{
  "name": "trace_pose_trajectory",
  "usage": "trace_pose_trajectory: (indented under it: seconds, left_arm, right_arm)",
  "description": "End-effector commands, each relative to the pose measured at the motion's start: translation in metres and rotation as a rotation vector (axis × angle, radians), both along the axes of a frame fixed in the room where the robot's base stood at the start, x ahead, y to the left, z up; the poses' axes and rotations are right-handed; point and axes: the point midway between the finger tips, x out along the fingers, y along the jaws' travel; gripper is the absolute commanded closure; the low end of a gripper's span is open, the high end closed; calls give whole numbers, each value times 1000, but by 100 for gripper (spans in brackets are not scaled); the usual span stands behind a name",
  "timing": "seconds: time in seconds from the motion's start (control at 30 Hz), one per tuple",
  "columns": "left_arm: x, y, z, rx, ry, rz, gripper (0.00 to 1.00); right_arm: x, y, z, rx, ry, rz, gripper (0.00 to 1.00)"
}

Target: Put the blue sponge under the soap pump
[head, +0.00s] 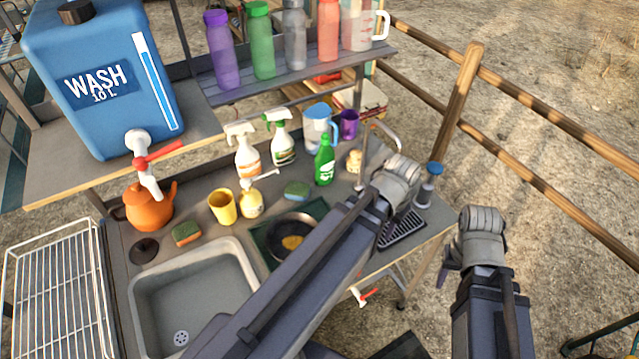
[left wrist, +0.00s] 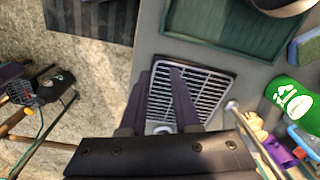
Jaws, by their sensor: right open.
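The blue sponge (head: 296,190) lies on the counter behind the dark pan, with a green underside. Part of it shows at the right edge of the left wrist view (left wrist: 305,46). The soap pump (head: 251,203) is a yellow bottle with a white pump head and long spout, standing left of the sponge, apart from it. My left gripper (head: 398,180) hangs over the counter's right end; in its wrist view its fingers (left wrist: 167,72) are apart and empty above a drain grate. My right gripper (head: 480,235) is open, off the counter's right side; its fingertips are largely hidden.
An orange-green sponge (head: 186,234), yellow cup (head: 223,207), orange kettle (head: 148,208) and sink (head: 190,290) are at left. The pan (head: 291,240) sits on a green tray (left wrist: 200,42). Spray bottles (head: 244,155) and a green bottle (head: 325,162) stand behind. The drain grate (head: 404,230) is at right.

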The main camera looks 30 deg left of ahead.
Motion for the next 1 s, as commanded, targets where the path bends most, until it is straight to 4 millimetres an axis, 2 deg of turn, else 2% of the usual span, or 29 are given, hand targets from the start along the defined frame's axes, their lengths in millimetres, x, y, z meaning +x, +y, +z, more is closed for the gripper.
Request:
trace_pose_trajectory:
  seconds: [0.03,0.2,0.27,0.4,0.5,0.6,0.7,1.0]
  left_arm:
    - [16,27,6,-9,-9,17,76]
    - [57,116,7,-13,-10,-165,96]
    - [66,146,7,-12,-1,-264,100]
    - [76,205,7,-10,19,-476,100]
    - [78,234,7,-12,29,-586,100]
    - [78,253,7,-15,34,-659,100]
    - [77,263,7,-16,38,-700,100]
    - [76,265,4,-17,39,-717,100]
  right_arm:
    - [0,0,6,0,0,0,50]
    - [0,0,7,0,0,0,50]
    - [0,0,7,0,0,0,50]
    - [0,0,7,0,0,0,50]
    - [0,0,7,0,0,0,50]
    - [0,0,7,0,0,0,50]
    - [0,0,7,0,0,0,50]
    - [0,0,4,0,0,0,50]
